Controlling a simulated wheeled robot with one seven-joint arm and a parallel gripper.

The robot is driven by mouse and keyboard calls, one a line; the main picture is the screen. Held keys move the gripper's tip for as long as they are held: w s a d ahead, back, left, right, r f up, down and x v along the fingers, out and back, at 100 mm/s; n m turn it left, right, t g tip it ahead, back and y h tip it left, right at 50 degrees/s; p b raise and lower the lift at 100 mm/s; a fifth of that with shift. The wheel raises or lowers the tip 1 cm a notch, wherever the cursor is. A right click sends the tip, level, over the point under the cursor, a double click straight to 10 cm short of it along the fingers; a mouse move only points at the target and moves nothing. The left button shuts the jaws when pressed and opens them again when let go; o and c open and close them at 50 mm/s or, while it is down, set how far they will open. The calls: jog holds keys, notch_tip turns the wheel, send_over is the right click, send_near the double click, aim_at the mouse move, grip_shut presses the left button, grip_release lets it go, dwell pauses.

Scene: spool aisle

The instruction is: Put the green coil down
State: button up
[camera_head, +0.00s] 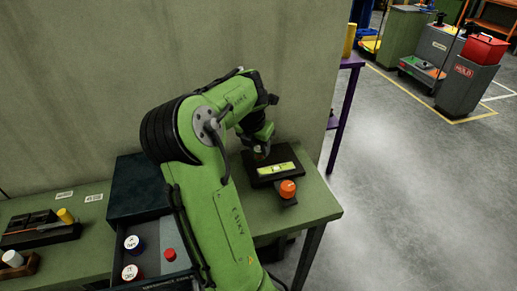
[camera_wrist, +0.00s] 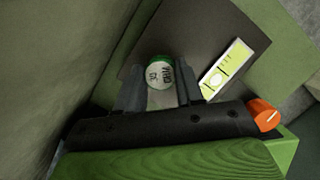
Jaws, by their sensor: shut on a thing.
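The green coil (camera_wrist: 158,57) shows in the wrist view with a white, printed end face. It sits between the two fingers of my gripper (camera_wrist: 158,92), which is shut on it. Behind it in that view lies a dark flat plate (camera_wrist: 190,30) on the green bench. In the head view my gripper (camera_head: 261,150) is low over the back left part of this dark plate (camera_head: 258,181), near the wall. The coil is mostly hidden there by my gripper. I cannot tell whether the coil touches the plate.
An orange knob (camera_head: 288,188) stands at the plate's front. An open drawer (camera_head: 150,262) with several small spools is at left. The green bench (camera_head: 315,200) is bare at right.

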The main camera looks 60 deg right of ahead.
jog(key=o, duration=1.1)
jog(key=shift+c, duration=0.2)
